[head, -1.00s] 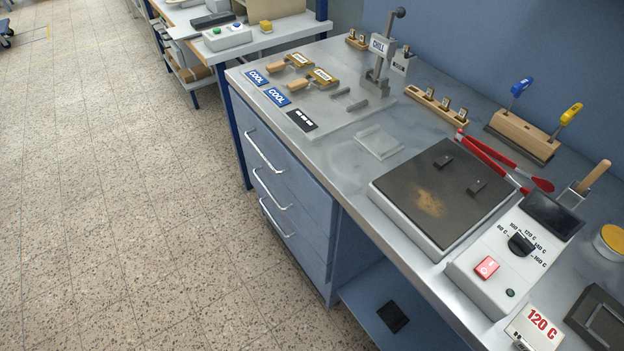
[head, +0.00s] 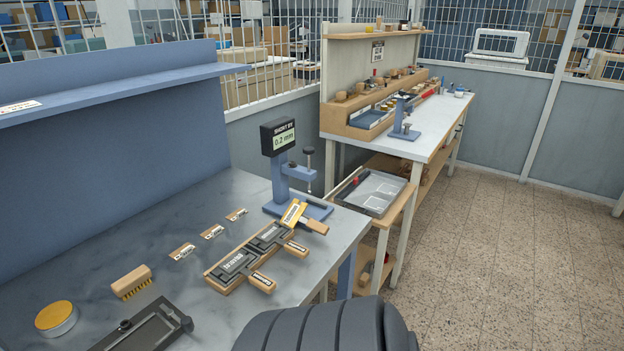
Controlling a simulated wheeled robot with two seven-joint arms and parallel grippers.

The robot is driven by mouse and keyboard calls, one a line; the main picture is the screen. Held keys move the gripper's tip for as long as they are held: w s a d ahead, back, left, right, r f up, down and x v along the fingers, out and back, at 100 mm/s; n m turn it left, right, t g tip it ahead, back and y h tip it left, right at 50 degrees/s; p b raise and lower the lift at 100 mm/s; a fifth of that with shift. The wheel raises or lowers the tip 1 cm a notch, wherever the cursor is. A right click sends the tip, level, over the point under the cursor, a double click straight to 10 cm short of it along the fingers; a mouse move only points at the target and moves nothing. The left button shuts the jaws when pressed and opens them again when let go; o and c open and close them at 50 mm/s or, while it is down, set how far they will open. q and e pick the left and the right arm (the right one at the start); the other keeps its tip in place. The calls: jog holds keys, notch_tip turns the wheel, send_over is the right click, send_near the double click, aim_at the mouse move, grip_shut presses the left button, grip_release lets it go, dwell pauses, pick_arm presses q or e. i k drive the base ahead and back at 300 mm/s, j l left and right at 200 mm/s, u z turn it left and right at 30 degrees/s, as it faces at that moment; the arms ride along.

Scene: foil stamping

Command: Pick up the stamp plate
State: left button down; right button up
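Several plates with wooden handles are in the head view; I cannot tell which one is the task's stamp plate. Two dark labelled plates, the nearer (head: 236,264) and the farther (head: 268,237), lie side by side in a wooden rack, handles pointing right. A brass-coloured plate (head: 293,213) with a wooden handle (head: 314,226) is at the blue gauge stand (head: 284,185), tilted; its exact contact with the stand is unclear. The gauge display (head: 279,137) reads "SHORT BY 0.2 mm". Neither of my grippers is in view.
A brush (head: 131,282), a round yellow-topped tin (head: 56,318) and a black tray-like fixture (head: 145,328) occupy the near bench. Small labelled blocks (head: 182,252) line its middle. A second bench (head: 441,118) with a blue press (head: 405,118) stands behind, right. Floor at right is clear.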

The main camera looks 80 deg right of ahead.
aim_at(294, 213)
jog(key=z, duration=2.7)
jog(key=i+l+u, duration=0.45)
jog(key=l, duration=0.15)
jog(key=i+l+u, duration=0.1)
jog(key=l+u, duration=0.15)
jog(key=i+l+u, duration=0.2)
jog(key=l, duration=0.3)
jog(key=l+u, duration=0.25)
jog(key=l, duration=0.15)
